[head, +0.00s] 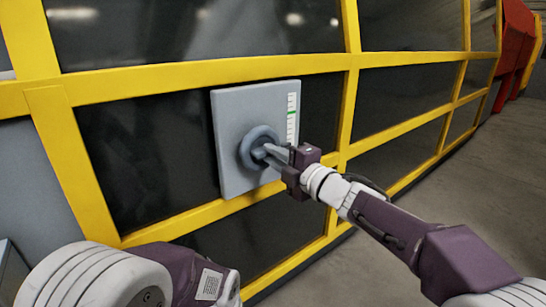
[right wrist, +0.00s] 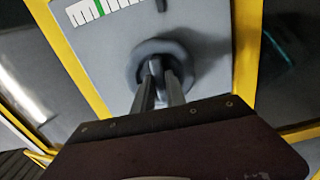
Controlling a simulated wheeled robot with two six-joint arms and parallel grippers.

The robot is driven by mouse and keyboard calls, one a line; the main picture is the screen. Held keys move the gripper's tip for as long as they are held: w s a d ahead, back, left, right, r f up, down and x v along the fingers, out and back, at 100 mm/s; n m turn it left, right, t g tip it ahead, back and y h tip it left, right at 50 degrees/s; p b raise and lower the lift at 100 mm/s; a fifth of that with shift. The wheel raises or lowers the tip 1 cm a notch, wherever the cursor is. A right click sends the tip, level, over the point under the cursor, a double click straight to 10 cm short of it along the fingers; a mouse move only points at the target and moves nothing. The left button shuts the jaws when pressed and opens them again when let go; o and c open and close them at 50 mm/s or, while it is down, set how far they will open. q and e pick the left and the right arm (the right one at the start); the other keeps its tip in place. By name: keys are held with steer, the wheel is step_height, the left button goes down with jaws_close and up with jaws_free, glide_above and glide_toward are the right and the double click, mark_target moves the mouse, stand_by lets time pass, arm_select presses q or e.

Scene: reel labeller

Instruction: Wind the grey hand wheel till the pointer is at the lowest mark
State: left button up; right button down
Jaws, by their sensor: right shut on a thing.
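The grey hand wheel (head: 250,158) is a round ring on a light grey panel (head: 232,110). A white scale (head: 292,103) with dark ticks and one green mark runs upright at the panel's right side. My right gripper (head: 265,153) reaches in from the right, its fingers shut on the middle part of the wheel. The right wrist view shows the wheel (right wrist: 182,47) around the fingertips (right wrist: 157,75). A small dark piece (right wrist: 161,5) by the scale's end there may be the pointer; I cannot tell. The gripper covers the scale's lower end in the head view. My left gripper is out of view.
The panel is set in a yellow frame (head: 190,75) with dark panes. Grey floor (head: 455,180) lies open to the right. A red structure (head: 515,40) stands at the far right. My left arm fills the lower left corner.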

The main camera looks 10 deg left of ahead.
steer(key=shift+f, duration=0.15)
steer(key=c, duration=1.4)
jaws_free()
steer(key=shift+o, duration=0.2)
steer(key=shift+d, duration=0.1)
steer(key=p+v, duration=0.2)
steer(key=v, duration=0.7)
steer(key=shift+p, duration=0.3)
